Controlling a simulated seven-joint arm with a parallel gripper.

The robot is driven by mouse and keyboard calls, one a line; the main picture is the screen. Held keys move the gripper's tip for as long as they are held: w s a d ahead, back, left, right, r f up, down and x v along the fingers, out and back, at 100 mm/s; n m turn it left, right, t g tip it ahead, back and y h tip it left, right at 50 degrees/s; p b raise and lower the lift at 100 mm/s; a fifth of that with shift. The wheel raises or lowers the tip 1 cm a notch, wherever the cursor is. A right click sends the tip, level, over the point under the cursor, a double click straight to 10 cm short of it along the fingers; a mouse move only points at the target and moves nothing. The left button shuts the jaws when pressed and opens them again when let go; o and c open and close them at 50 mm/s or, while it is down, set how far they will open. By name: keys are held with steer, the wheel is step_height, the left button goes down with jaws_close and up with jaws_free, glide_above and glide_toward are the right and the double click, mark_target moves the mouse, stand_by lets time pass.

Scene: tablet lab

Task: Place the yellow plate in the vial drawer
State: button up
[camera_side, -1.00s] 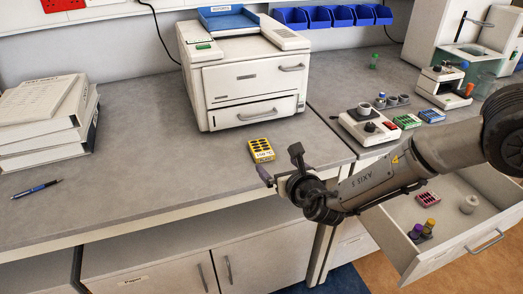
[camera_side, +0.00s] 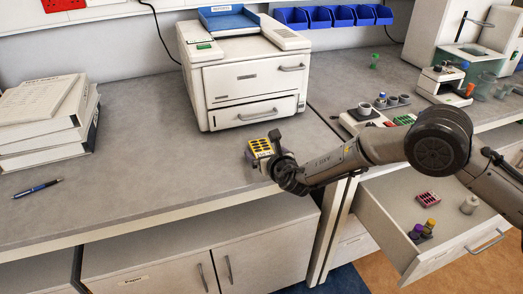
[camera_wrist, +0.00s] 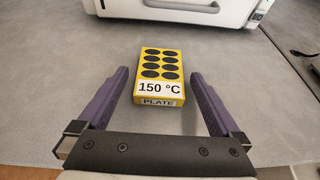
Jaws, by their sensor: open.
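The yellow plate (camera_side: 261,147) lies on the grey bench in front of the white printer-like machine. In the wrist view the yellow plate (camera_wrist: 159,75) shows black round wells and labels reading "150 °C" and "PLATE". My gripper (camera_side: 262,152) is at the plate in the side view. In the wrist view my gripper (camera_wrist: 158,85) is open, with one purple finger on each side of the plate and gaps between them. The vial drawer (camera_side: 385,222) is pulled open at the lower right. It holds a pink rack (camera_side: 428,198), purple and yellow vials (camera_side: 423,230) and a white bottle (camera_side: 469,205).
The white machine (camera_side: 250,85) stands behind the plate. A hotplate-like device (camera_side: 362,118), a green rack (camera_side: 404,119) and small cups are at the right on the bench. Binders (camera_side: 45,125) and a pen (camera_side: 37,188) are at the left. The middle-left of the bench is clear.

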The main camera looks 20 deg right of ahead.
steer(key=shift+w, duration=0.15)
steer(key=c, duration=1.4)
steer(key=shift+c, duration=0.2)
